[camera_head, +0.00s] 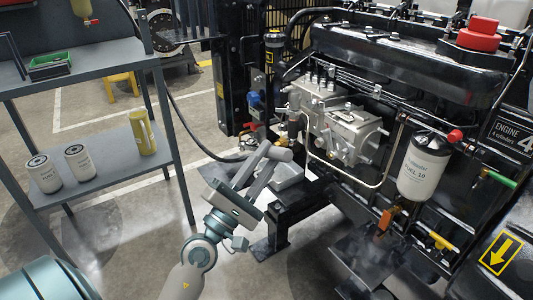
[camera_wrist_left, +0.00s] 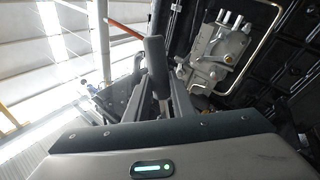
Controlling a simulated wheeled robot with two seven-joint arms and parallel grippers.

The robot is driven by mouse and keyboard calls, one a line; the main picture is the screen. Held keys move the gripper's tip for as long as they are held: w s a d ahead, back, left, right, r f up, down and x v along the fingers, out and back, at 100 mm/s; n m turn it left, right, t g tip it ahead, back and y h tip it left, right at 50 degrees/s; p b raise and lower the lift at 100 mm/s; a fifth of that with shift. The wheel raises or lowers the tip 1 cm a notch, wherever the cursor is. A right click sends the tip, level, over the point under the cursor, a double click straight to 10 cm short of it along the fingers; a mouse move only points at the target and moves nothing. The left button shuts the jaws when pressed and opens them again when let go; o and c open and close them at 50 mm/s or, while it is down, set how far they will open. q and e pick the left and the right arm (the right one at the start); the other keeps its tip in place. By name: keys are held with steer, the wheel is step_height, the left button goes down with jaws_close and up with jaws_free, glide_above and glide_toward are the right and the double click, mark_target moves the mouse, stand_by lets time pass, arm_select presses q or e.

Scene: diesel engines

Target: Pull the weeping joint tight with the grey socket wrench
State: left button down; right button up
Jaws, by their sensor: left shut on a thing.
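My left gripper (camera_head: 255,176) is raised in front of the engine, left of the pump. It is shut on the grey socket wrench (camera_head: 279,153), whose thick grey end sticks out past the fingertips. In the left wrist view the wrench (camera_wrist_left: 156,62) stands between the fingers, with a thin metal shaft near the palm; its socket cannot be made out. The grey metal injection pump (camera_head: 350,135) with its pipes sits on the engine side, and it also shows in the left wrist view (camera_wrist_left: 217,50). Which joint weeps cannot be told. My right gripper is out of view.
A metal shelf (camera_head: 105,190) at left holds white filters (camera_head: 78,162) and a yellow-green canister (camera_head: 142,132). A white fuel filter (camera_head: 424,166) hangs on the engine at right. A grey tray (camera_head: 289,176) lies behind my gripper. Open floor separates shelf and engine.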

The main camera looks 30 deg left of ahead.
arm_select(q)
steer(key=s+d+r+p, duration=0.2)
steer(key=s+d+p, duration=0.1)
steer(key=s, duration=0.5)
steer(key=shift+d+r+p, duration=0.3)
steer(key=shift+d+r, duration=0.05)
steer(key=shift+d, duration=0.3)
steer(key=shift+w, duration=0.1)
stand_by(0.5)
